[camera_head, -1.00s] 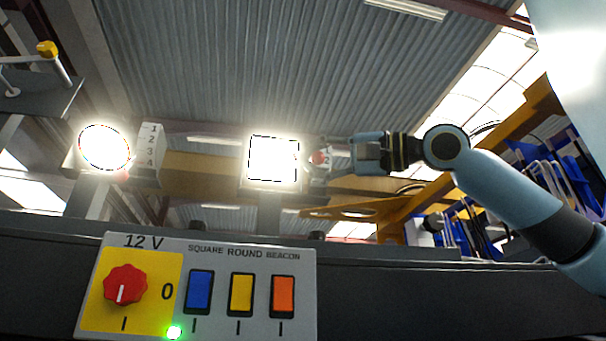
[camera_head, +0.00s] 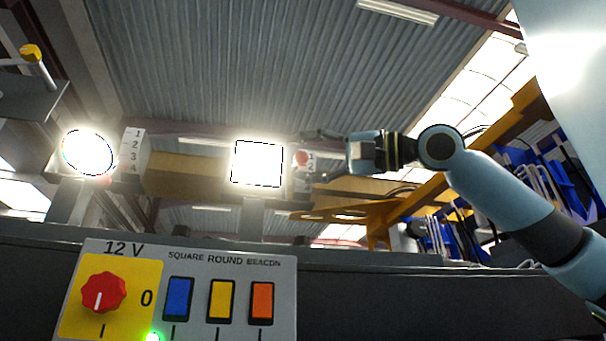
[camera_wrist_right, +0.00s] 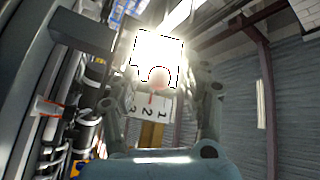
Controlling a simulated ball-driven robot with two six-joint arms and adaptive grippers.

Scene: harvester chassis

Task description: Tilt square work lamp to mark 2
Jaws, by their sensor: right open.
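The square work lamp (camera_head: 257,163) is lit and glares white in the middle of the head view. A red knob (camera_head: 302,158) sits at its right side, beside a pale plate with numbers (camera_head: 311,167). In the right wrist view the lamp (camera_wrist_right: 158,52) shows ahead, with the knob (camera_wrist_right: 159,77) in front of it and the number plate (camera_wrist_right: 146,105) below. My right gripper (camera_head: 318,158) is open, its fingers spread on either side of the knob and plate, not closed on them. Glare hides which mark the lamp is at. My left gripper is not in view.
A lit round lamp (camera_head: 87,152) with its own numbered plate (camera_head: 132,153) stands at the left. A 12 V switch panel (camera_head: 213,260) with a red rotary knob (camera_head: 103,292) and several rockers is below. A yellow beam (camera_head: 349,216) runs behind my right gripper.

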